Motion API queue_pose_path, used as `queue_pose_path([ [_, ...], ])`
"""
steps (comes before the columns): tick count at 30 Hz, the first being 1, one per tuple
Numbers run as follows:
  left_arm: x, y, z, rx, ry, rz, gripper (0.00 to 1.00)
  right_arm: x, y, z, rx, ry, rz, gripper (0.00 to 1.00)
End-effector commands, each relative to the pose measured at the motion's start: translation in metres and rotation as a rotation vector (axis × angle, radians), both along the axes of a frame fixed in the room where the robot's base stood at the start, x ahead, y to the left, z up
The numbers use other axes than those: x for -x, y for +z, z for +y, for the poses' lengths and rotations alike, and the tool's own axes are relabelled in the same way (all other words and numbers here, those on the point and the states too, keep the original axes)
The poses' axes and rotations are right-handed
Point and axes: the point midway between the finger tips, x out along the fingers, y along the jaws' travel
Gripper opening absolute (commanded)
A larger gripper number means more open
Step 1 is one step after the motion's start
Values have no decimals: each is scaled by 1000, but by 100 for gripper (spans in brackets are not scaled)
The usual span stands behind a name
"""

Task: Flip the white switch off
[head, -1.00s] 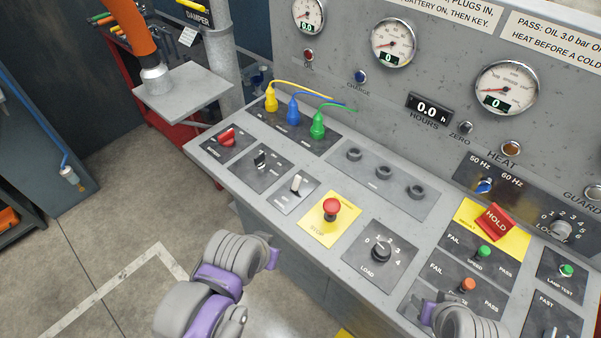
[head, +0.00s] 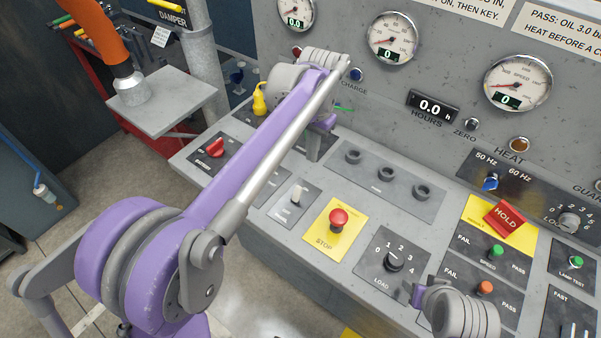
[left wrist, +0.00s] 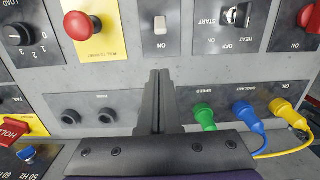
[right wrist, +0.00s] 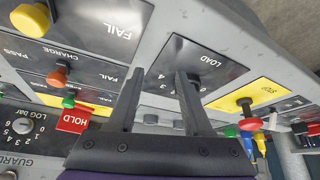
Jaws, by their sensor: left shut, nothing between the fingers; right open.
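The white switch (head: 298,194) is a small toggle on a dark plate, left of the yellow STOP plate. It also shows in the left wrist view (left wrist: 160,25), at the top middle. My left gripper (head: 314,152) is over the panel, behind and above the switch in the head view. In the left wrist view its fingers (left wrist: 160,78) are together and empty, pointing toward the switch plate with a gap between. My right gripper (right wrist: 160,74) is open and empty near the LOAD knob (head: 393,262); its fingers are mostly hidden in the head view.
The red STOP button (head: 339,219) sticks up beside the switch. A red switch (head: 215,147) and a black key switch (left wrist: 236,14) are on the other side. Yellow (left wrist: 282,108), blue (left wrist: 243,114) and green (left wrist: 204,116) plugs stand near my left gripper.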

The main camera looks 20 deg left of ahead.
Motion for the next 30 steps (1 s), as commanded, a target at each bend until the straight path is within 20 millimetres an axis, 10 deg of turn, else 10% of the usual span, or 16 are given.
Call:
queue_pose_path([
  [20,-16,-8,-8,-7,-28,49,0,1,-1,0,0,0,1,50],
  [30,-11,-68,-6,-7,-27,49,0,2,-6,0,0,0,4,50],
])
